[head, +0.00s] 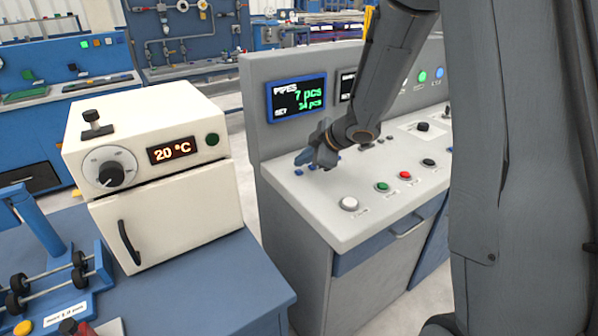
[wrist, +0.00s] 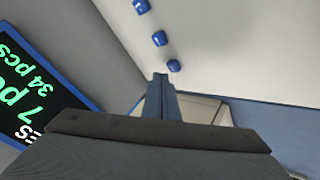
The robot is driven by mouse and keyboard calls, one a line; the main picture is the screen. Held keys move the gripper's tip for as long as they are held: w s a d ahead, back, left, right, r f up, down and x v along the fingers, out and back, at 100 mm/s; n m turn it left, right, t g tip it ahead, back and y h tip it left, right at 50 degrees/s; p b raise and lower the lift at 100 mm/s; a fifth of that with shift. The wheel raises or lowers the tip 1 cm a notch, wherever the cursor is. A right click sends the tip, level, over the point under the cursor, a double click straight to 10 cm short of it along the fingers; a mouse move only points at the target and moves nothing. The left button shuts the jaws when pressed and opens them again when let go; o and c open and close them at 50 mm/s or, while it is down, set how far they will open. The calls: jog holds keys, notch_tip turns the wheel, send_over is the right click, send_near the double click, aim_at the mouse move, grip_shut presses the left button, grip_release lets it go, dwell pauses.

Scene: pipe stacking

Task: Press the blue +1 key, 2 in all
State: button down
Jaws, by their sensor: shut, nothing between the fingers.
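Three blue keys lie in a row on the grey console top below the display. In the wrist view they are an upper key (wrist: 142,6), a middle key (wrist: 159,38) and a lower key (wrist: 174,66). I cannot read their labels, so I cannot tell which is +1. My gripper (head: 308,157) is shut and empty by the row in the head view, partly covering it; one key (head: 298,172) shows below it. In the wrist view the tips of my gripper (wrist: 160,77) appear just beside the lower key; contact is not clear. The display (head: 297,97) reads pipes 7 pcs, set 34 pcs.
A cream oven (head: 155,180) reading 20 °C stands left on a blue bench, with a gap before the console.

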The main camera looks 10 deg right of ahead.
jog(key=shift+f, duration=0.45)
jog(key=shift+f+b, duration=0.3)
jog(key=shift+f, duration=0.05)
dwell(0.8)
jog(key=shift+r, duration=0.1)
jog(key=shift+r+p, duration=0.7)
jog(key=shift+p, duration=0.35)
notch_tip(320, 180, up, 5)
jog(key=p, duration=0.6)
dwell(2.5)
